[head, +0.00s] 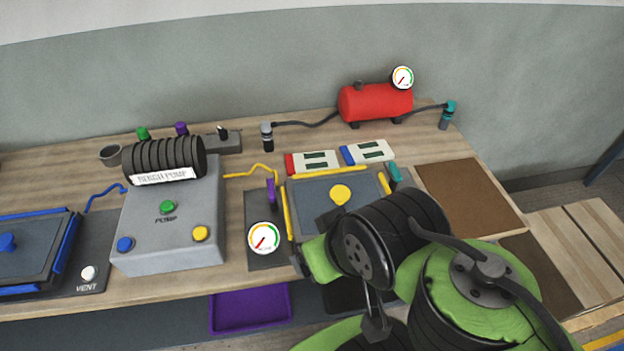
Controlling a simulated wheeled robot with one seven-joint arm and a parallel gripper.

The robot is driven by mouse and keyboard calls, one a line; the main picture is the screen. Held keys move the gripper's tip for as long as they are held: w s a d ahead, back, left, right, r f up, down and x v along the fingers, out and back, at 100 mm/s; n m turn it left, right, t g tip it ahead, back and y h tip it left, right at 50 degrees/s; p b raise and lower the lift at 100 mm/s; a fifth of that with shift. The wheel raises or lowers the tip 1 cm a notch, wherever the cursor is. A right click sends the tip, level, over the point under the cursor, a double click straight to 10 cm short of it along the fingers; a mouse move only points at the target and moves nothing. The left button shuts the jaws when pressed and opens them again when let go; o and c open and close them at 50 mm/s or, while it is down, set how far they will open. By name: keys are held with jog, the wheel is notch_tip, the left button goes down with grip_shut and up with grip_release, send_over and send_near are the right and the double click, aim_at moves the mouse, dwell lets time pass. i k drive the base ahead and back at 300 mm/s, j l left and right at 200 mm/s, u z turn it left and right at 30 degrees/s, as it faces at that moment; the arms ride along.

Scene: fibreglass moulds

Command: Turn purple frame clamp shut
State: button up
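A small upright purple clamp (271,190) stands at the left edge of the grey mould plate (311,193), which has yellow strips along its edges and a yellow knob (340,194) in the middle. The clamp's handle stands up from the bench; I cannot tell how far it is turned. My gripper (318,240) is over the front of the plate, to the right of and nearer than the clamp, and apart from it. My own arm hides part of the plate. The fingers are dark and partly hidden, so their opening is unclear.
A round gauge (264,238) stands just in front of the clamp. The grey bench pump (172,228) is to its left. A teal clamp (394,173) is at the plate's right. Another purple piece (181,128) sits behind the pump. A red tank (375,102) stands at the back.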

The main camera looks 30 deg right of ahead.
aim_at(270, 185)
jog(key=i+j, duration=0.15)
jog(key=j, duration=0.2)
jog(key=i+j, duration=0.2)
jog(key=j, duration=0.15)
jog(key=i+j, duration=0.15)
jog(key=j, duration=0.2)
